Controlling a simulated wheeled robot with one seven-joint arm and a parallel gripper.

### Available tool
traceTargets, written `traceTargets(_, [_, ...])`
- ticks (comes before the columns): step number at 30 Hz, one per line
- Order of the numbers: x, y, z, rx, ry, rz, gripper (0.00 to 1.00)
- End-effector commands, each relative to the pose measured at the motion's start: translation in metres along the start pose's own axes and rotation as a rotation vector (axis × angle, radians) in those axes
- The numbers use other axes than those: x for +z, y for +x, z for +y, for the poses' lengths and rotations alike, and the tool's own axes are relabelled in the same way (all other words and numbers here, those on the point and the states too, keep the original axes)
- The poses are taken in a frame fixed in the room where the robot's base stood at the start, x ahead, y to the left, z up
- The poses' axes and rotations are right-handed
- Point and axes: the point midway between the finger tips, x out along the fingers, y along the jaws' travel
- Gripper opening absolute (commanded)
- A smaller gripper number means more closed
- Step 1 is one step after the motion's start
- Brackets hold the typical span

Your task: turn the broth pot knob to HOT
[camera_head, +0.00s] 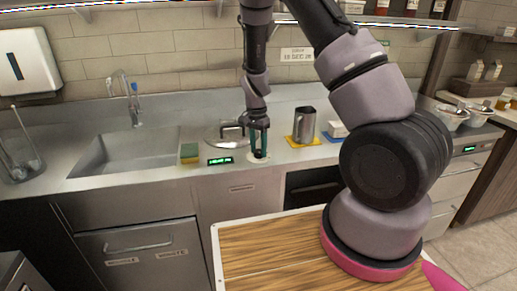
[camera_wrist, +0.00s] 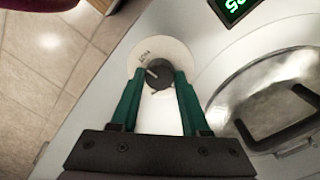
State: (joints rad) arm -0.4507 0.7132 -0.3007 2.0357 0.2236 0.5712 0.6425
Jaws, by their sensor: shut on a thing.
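The broth pot knob (camera_wrist: 159,74) is a small dark round knob on a white round dial plate (camera_wrist: 145,54) set in the steel counter. Lettering that looks like HOT, seen turned, is on the plate at the knob's upper left. A small light mark shows on the knob's upper left part. My gripper (camera_wrist: 160,82) has its green fingers on either side of the knob, shut on it. In the head view my gripper (camera_head: 259,146) points straight down at the counter's front edge, and its fingers largely hide the knob. The pot's steel lid (camera_head: 227,134) with its dark handle is just behind left.
A green-lit display (camera_head: 220,161) and a sponge (camera_head: 189,153) lie left of my gripper, near the sink (camera_head: 125,150). A steel jug (camera_head: 304,125) on a yellow mat stands to the right. The lid (camera_wrist: 275,95) is close beside my fingers in the wrist view.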

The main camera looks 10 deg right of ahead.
Motion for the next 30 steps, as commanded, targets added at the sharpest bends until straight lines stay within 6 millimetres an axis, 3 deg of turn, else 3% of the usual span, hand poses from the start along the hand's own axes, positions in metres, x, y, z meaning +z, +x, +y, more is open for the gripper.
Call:
traceTargets(22, [-0.0005, -0.0002, -0.0003, -0.001, 0.093, -0.005, 0.00])
traceTargets(23, [-0.0005, -0.0002, -0.0003, -0.001, 0.093, -0.005, 0.50])
traceTargets(25, [-0.0004, -0.0002, -0.0003, -0.001, 0.093, -0.005, 0.76])
traceTargets(30, [-0.0003, -0.0001, -0.0001, -0.001, 0.092, -0.005, 0.76])
